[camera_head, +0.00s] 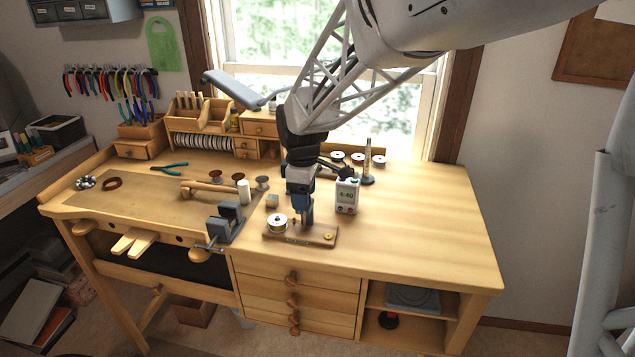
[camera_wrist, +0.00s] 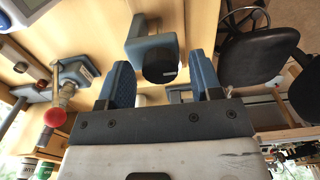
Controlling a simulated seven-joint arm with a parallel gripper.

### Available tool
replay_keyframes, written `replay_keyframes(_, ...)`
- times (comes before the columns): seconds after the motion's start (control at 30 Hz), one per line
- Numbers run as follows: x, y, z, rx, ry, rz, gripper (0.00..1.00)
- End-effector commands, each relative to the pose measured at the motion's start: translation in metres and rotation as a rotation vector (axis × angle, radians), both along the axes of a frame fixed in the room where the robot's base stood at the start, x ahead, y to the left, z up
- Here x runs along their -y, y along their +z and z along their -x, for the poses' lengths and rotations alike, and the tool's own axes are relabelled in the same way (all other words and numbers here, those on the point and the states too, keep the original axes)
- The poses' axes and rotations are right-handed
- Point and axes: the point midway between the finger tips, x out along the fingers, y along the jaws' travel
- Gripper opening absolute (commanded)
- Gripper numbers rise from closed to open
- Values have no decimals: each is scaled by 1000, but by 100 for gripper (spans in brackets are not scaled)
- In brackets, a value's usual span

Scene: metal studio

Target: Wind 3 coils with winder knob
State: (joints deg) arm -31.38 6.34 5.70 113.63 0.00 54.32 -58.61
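The coil winder (camera_head: 311,238) is a small wooden base near the bench's front edge. A white spool (camera_head: 278,221) sits at its left end, and a small brass-coloured disc (camera_head: 328,237) at its right end. My gripper (camera_head: 306,221) points down over the base, right of the spool. In the wrist view my gripper's two blue fingers (camera_wrist: 160,83) stand apart. A blue-grey block with a black round end (camera_wrist: 159,65) shows between or beyond them; I cannot tell if they touch it. A red knob (camera_wrist: 55,117) on a brass-coloured rod shows at left. Which part is the winder knob is unclear.
A grey vise (camera_head: 228,223) is at left. Several spools (camera_head: 358,158) and a dark-based stand (camera_head: 368,171) are behind. The right bench top (camera_head: 430,225) is clear.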

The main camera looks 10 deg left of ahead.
Motion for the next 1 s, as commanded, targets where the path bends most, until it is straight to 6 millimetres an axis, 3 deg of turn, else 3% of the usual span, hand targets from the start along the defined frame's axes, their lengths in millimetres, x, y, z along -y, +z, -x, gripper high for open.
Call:
replay_keyframes(0.03,0,0,0,0,0,0,51)
replay_keyframes(0.3,0,0,0,0,0,0,11)
replay_keyframes(0.67,0,0,0,0,-40,0,11)
replay_keyframes(1.0,0,0,0,0,-227,0,11)
